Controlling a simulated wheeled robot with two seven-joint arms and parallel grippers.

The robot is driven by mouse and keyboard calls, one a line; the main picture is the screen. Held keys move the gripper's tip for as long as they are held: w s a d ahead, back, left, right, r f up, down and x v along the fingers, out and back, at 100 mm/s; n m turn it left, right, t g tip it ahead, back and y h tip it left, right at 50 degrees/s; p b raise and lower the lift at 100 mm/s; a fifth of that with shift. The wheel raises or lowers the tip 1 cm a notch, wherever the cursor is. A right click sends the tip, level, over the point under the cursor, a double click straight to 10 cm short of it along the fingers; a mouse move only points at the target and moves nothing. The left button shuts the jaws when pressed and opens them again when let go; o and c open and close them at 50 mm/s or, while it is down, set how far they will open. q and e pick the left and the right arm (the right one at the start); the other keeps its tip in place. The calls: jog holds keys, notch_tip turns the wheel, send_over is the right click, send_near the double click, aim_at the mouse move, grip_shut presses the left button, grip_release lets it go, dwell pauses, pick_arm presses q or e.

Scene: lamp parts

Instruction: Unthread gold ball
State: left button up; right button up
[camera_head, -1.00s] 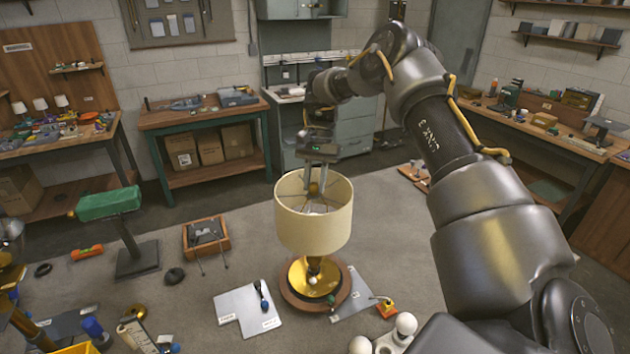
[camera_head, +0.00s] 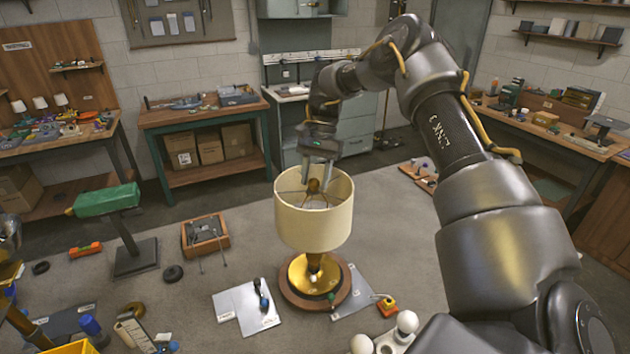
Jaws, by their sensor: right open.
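The lamp stands upright with a cream drum shade (camera_head: 313,222), open at the top, above a round gold base (camera_head: 299,276). The gold ball (camera_head: 313,186) sits at the middle of the shade's open top, where thin spokes meet. My right gripper (camera_head: 316,183) points down from above and behind the lamp. Its fingers are open, with the ball between or just in front of them; I cannot tell whether either finger touches it. My left gripper is not in view.
The lamp base rests on a round wooden board (camera_head: 343,287) on the grey tabletop. Grey plates (camera_head: 235,310) lie in front. A green block on a stand (camera_head: 106,203) and a small wooden box (camera_head: 206,235) stand to the left.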

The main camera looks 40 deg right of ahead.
jog(key=shift+s+f+m+t+y+b, duration=0.15)
jog(key=shift+m+t+b, duration=0.3)
jog(key=shift+m+b, duration=0.7)
jog(key=shift+s+m+t+y+b, duration=0.15)
jog(key=shift+m+t+b, duration=0.3)
jog(key=shift+m+b, duration=1.1)
jog(key=shift+b, duration=0.2)
jog(key=shift+m+t+b, duration=0.4)
jog(key=shift+m+b, duration=0.1)
jog(key=shift+b, duration=0.15)
jog(key=shift+s+a+m+t+h+b, duration=0.15)
jog(key=shift+m+t+b, duration=0.3)
jog(key=shift+m+b, duration=0.75)
jog(key=shift+w+d+m+t+h+b, duration=0.1)
jog(key=shift+m+t+h+b, duration=0.25)
jog(key=shift+m+b, duration=0.85)
jog(key=shift+s+m+b, duration=0.1)
jog(key=shift+m+b, duration=0.4)
jog(key=shift+b, duration=0.05)
jog(key=shift+c, duration=0.2)
